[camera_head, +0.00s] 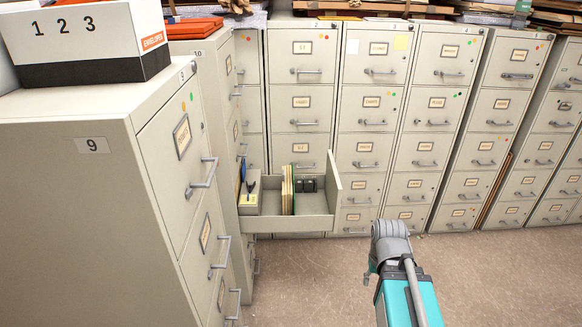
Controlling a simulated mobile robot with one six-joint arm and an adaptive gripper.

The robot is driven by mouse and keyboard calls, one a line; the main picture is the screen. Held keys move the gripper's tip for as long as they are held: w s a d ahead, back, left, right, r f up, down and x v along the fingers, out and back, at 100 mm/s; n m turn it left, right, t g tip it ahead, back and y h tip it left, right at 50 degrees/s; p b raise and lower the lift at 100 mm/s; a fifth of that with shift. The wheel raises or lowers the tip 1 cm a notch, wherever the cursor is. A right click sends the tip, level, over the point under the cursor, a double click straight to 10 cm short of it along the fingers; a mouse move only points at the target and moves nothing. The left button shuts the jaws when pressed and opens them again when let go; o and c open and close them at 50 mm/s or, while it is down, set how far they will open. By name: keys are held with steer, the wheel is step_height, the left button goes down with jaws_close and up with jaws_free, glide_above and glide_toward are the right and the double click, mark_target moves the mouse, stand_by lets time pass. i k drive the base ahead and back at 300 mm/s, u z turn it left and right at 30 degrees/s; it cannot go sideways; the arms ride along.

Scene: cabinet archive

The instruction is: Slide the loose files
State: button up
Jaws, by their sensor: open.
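An open grey drawer (312,223) sticks out from the left-hand cabinet row, its front panel at the right end. Several thin upright files (287,190), cream with a green edge, stand close together near its middle. Dark small blocks (306,186) sit to their right. A pale box with a yellow label (248,201) is at the drawer's left end, with dark, blue-handled tools rising from it.
A tall cabinet marked 9 (92,200) fills the left foreground, with a white and black box (85,45) on top. Closed filing cabinets (372,100) line the back. The brown floor (500,275) is clear at the right.

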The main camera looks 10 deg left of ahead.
mark_target(286, 181)
steer(key=z, duration=0.1)
steer(key=i, duration=1.4)
steer(key=z, duration=0.1)
